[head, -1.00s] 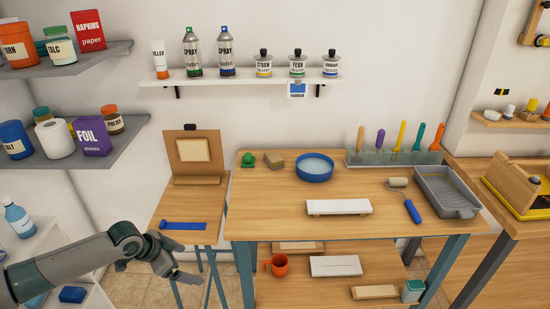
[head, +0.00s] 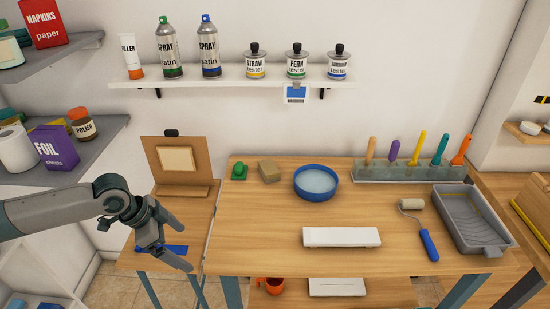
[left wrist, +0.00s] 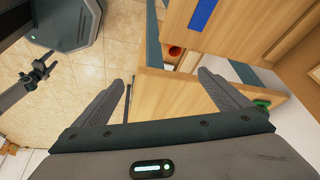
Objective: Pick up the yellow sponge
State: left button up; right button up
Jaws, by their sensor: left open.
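A tan, dull-yellow block (head: 269,171) lies near the back left of the wooden worktable (head: 260,230); it is the closest match to a yellow sponge. It sits between a green scrubber-like item (head: 239,172) and a round blue-rimmed dish (head: 316,183). My left gripper (head: 186,248) is open and empty, left of the worktable and in front of the block, above the small side table. In the left wrist view my left gripper (left wrist: 160,80) has its fingers spread with nothing between them. My right gripper does not show.
A small easel-like board (head: 178,160) stands on the side table, with a blue strip (head: 176,250) nearer the front. A white slab (head: 341,237), a paint roller (head: 420,230) and a grey tray (head: 472,220) lie to the right. A shelf (head: 235,79) hangs above.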

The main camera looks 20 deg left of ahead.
aim_at(267, 168)
jog(key=i, duration=1.15)
